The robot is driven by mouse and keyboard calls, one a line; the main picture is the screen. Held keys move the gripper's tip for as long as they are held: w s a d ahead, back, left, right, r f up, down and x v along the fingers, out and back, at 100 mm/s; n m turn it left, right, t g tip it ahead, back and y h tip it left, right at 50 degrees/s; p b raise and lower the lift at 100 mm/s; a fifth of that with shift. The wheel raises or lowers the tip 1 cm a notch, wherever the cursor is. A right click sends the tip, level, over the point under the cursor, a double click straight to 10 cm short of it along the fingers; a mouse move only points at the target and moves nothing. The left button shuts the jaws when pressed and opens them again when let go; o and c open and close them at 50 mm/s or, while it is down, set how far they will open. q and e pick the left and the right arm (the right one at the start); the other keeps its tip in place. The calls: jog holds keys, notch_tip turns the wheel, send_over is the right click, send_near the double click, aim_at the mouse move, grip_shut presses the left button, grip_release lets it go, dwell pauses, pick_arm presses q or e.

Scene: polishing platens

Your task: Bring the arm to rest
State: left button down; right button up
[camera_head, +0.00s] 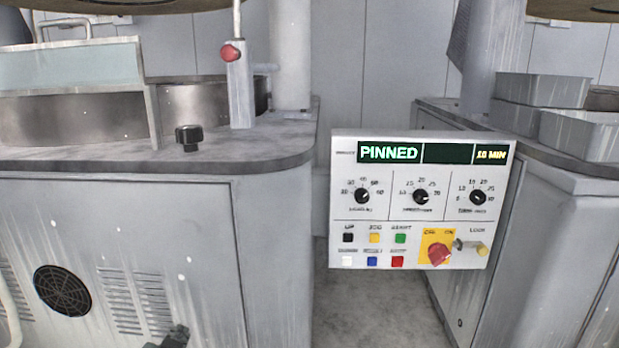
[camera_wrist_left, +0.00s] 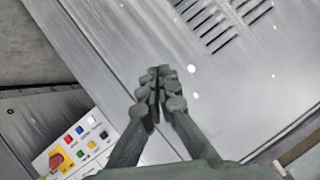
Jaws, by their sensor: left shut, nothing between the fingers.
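My left gripper (camera_head: 178,337) shows at the bottom edge of the head view, in front of the left machine's cabinet (camera_head: 200,225). In the left wrist view the gripper (camera_wrist_left: 157,72) is shut with its fingertips together and nothing between them. It is in front of the cabinet's grey panel (camera_wrist_left: 240,95), near the vent slots. The rest of the left arm is mostly out of the head view. My right gripper is in neither view.
A control panel (camera_head: 345,220) reading "PINNED" stands between the two machines; its lower part shows in the left wrist view (camera_wrist_left: 95,125). A red-knobbed lever post (camera_head: 240,85) and black knob (camera_head: 188,138) rise from the left machine's top. Grey trays (camera_head: 580,133) sit at right.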

pick_arm(q)
jog(key=s+a+f+n+g+h+p, duration=0.1)
jog(key=s+f+g, duration=0.8)
jog(key=s+f, duration=1.2)
jog(key=shift+s+a+f+n+g, duration=0.25)
jog(key=shift+s+n+g, duration=0.25)
jog(key=shift+s, duration=1.6)
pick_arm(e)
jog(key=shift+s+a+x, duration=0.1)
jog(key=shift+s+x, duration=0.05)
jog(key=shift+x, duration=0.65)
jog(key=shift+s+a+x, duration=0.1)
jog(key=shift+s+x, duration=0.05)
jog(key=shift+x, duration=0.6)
